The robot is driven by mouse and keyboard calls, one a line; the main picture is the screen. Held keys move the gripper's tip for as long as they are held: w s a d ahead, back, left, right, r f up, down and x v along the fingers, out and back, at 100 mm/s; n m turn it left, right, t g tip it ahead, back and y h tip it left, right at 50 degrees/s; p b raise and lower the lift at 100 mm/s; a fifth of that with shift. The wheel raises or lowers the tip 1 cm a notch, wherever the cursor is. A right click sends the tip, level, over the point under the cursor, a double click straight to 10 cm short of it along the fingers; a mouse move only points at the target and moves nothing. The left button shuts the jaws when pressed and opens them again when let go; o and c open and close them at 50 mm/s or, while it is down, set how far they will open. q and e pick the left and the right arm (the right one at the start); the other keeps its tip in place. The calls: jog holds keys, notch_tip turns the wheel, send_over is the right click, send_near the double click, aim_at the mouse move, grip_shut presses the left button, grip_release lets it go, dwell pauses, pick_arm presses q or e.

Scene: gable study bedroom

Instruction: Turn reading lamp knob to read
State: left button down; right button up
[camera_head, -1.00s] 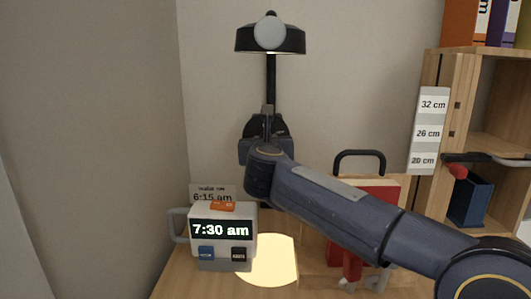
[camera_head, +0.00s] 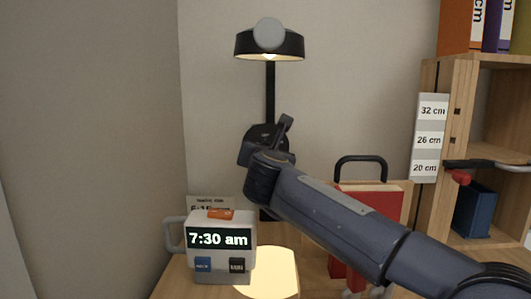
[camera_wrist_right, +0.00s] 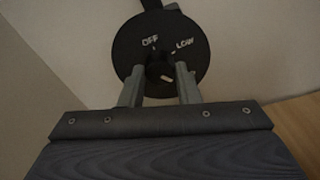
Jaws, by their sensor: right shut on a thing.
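The black reading lamp (camera_head: 287,44) stands at the back of the desk, its head glowing underneath. Its round black dial (camera_wrist_right: 134,52) carries the words OFF and LOW in the right wrist view. The small dark knob (camera_wrist_right: 153,71) sits at the dial's centre. A pale pointer mark on it points down and slightly right, away from both words. A READ label is not visible. My right gripper (camera_wrist_right: 160,74) is shut on the knob, one finger on each side. In the head view, my right arm and wrist cover most of the dial. My left gripper is not in view.
A white clock (camera_head: 221,268) showing 7:30 am stands left of the lamp's light pool (camera_head: 272,275). A red object with a dark handle (camera_head: 360,160) is behind my right forearm. A wooden shelf (camera_head: 431,75) with height labels stands at the right.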

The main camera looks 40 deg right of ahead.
jog(key=shift+f, duration=0.1)
jog(key=o, duration=1)
jog(key=shift+c, duration=0.2)
jog(key=p+v, duration=0.1)
jog(key=v, duration=0.6)
jog(key=shift+s+a, duration=0.25)
jog(key=shift+s, duration=0.05)
